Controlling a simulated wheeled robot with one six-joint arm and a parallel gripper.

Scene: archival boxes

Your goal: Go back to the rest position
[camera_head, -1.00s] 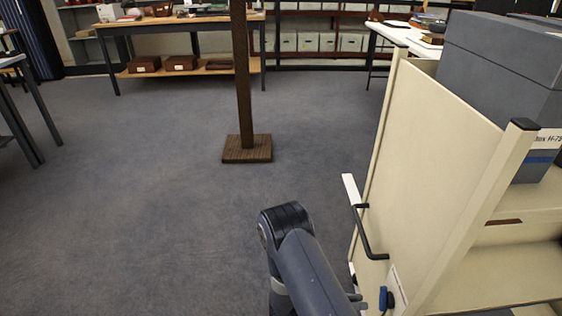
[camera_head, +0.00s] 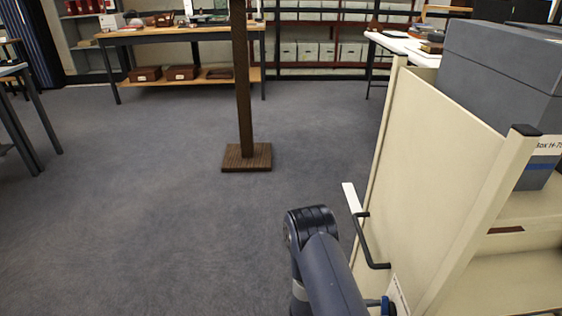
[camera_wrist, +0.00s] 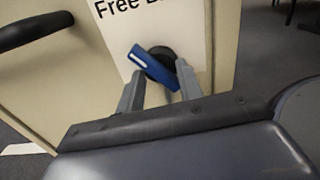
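My gripper (camera_wrist: 160,80) is in the wrist view with its two fingers apart. A blue lever (camera_wrist: 150,68) on a dark round mount lies just beyond and between the fingertips. I cannot tell whether a finger touches it. The lever is on the cream side panel of a shelf cart (camera_wrist: 221,40), next to a white label whose visible text starts with "Free". In the head view, my arm reaches from the bottom middle toward the cart (camera_head: 430,150). The blue lever (camera_head: 386,305) shows at the bottom edge there, and the fingers are mostly hidden.
A black handle (camera_head: 370,245) sticks out from the cart's side. A grey archival box (camera_head: 500,85) sits on the cart. A brown post on a square base (camera_head: 247,158) stands on the carpet ahead. Tables (camera_head: 180,30) stand farther back. The floor at left centre is clear.

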